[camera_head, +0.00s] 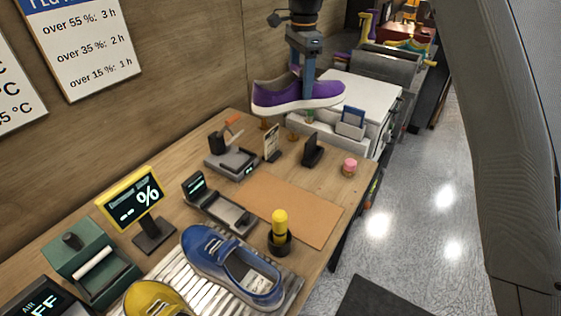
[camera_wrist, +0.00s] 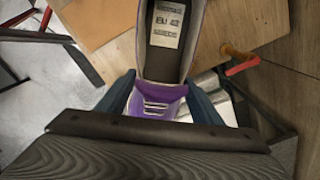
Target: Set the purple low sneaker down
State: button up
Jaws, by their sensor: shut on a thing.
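The purple low sneaker (camera_head: 298,94) with a white sole hangs in the air above the back of the wooden table. My gripper (camera_head: 305,78) comes down on it from above and is shut on it. The sneaker looks roughly level and touches nothing below.
A brown mat (camera_head: 290,207) lies bare on the table. A blue sneaker (camera_head: 232,266) and a yellow sneaker (camera_head: 155,300) stand on a slatted rack.

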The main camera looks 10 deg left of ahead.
jog(key=s+f+m+p, duration=0.1)
jog(key=s+f+m, duration=0.2)
jog(key=s+f, duration=0.55)
jog(key=s+f+m+p, duration=0.1)
jog(key=s+f+m, duration=0.35)
jog(key=s, duration=0.75)
jog(key=shift+n, duration=0.55)
jog(key=shift+a+f+b, duration=0.1)
jog(key=shift+f+b, duration=2.45)
jog(key=shift+f, duration=1.55)
jog(key=shift+f, duration=0.5)
jog(key=o, duration=1.5)
jog(key=shift+r+b, duration=1.1)
jog(key=shift+r, duration=2.8)
jog(key=s+d+n, duration=0.3)
jog(key=d+n, duration=0.3)
jog(key=d, duration=0.3)
jog(key=s+d+n+t, duration=0.1)
jog(key=s+d+n, duration=0.2)
jog(key=d+n, duration=0.3)
jog(key=s+d+n, duration=0.3)
jog(key=d+n, duration=0.3)
jog(key=d, duration=0.7)
jog(key=shift+s+d, duration=0.1)
jog(key=shift+s, duration=0.05)
